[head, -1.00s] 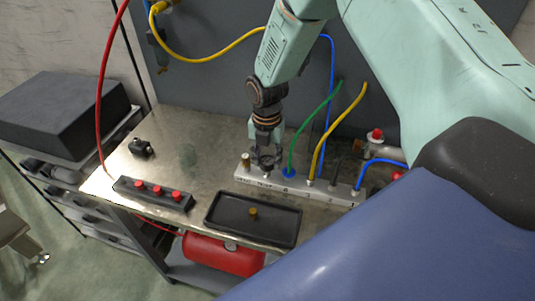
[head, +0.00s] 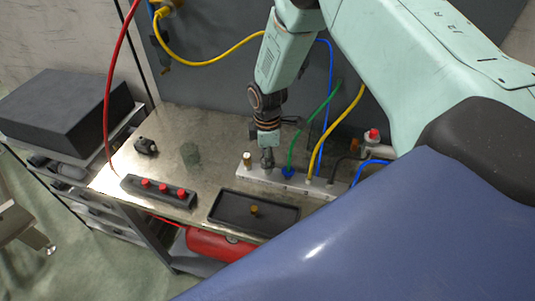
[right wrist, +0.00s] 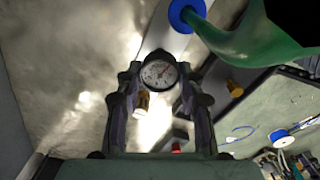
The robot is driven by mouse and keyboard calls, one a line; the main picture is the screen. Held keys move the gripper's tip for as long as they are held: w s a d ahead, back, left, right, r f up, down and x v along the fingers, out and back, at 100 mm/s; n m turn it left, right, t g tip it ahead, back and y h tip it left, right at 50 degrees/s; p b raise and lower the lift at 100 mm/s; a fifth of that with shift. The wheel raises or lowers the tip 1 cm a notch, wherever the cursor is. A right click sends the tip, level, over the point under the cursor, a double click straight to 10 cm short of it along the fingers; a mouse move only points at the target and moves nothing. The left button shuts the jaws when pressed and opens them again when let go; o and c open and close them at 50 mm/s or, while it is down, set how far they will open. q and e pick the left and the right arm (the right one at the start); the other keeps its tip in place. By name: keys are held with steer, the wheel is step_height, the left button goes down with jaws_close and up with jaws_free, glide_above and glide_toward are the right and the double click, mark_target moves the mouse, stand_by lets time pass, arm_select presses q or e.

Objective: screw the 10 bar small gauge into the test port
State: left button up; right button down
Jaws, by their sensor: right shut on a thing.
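My right gripper (head: 267,160) points down at the left part of the light manifold bar (head: 325,190). In the right wrist view its two fingers (right wrist: 160,95) are shut on the small gauge (right wrist: 159,73), which has a round white dial and a dark rim. The gauge's scale is too small to read. The gripper is over the test port area, beside a brass fitting (head: 247,160) at the bar's left end. The port and the gauge's thread are hidden, so I cannot tell how far they are joined. My left gripper is not in view.
A black tray (head: 228,218) with a brass piece (head: 254,210) lies in front of the bar. A black block with several red caps (head: 163,188) is to its left. Green (head: 300,140) and yellow (head: 338,126) hoses rise close to my right gripper. The table's left back is mostly clear.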

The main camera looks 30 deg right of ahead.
steer(key=c, duration=1.3)
jaws_free()
steer(key=shift+s+m, duration=0.1)
steer(key=shift+m, duration=0.3)
steer(key=shift+o, duration=0.9)
steer(key=shift+a, duration=0.1)
steer(key=shift+o, duration=0.3)
steer(key=o, duration=0.5)
step_height(320, 180, up, 12)
